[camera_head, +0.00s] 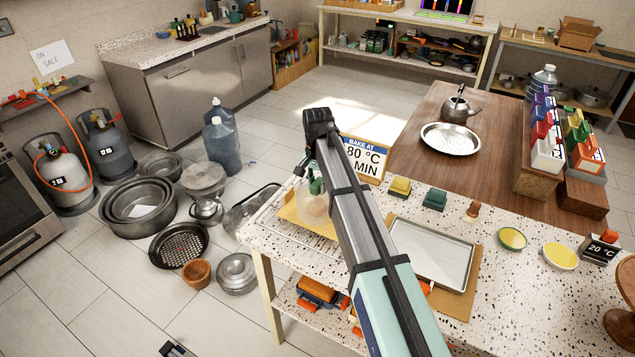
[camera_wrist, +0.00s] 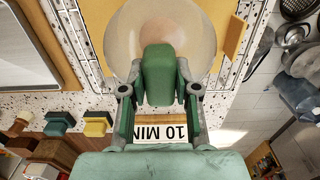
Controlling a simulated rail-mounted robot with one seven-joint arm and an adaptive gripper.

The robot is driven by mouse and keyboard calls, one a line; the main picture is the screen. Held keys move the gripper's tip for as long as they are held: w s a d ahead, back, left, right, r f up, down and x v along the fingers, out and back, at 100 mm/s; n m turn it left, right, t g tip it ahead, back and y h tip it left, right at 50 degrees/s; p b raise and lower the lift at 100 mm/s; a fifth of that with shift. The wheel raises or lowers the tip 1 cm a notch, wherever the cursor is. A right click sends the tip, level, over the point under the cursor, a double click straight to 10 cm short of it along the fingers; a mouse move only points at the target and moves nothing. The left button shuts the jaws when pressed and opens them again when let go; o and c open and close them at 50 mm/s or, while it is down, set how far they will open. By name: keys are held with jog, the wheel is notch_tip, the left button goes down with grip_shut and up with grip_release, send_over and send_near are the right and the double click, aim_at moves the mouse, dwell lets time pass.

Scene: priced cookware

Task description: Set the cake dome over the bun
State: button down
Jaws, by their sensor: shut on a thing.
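The cake dome is a clear bell (camera_head: 313,206) at the left end of the speckled counter, partly hidden behind my arm. It fills the top of the wrist view (camera_wrist: 195,38). My gripper (camera_wrist: 158,80) is shut on its green top. A pale brown round shape, likely the bun (camera_wrist: 150,38), shows through the clear wall, under the dome. The dome looks upright over a yellow board (camera_head: 291,212). Whether its rim touches the board is hard to tell.
The board lies on a wire rack (camera_head: 325,246). A "BAKE AT" sign (camera_head: 363,160) stands close behind. A metal tray (camera_head: 432,255) lies to the right, with yellow (camera_head: 400,187) and green (camera_head: 434,200) blocks behind it. The counter's left edge is close.

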jog(key=c, duration=0.8)
grip_release()
jog(key=shift+f, duration=0.1)
jog(key=shift+c, duration=0.2)
notch_tip(320, 180, up, 12)
jog(key=b, duration=0.3)
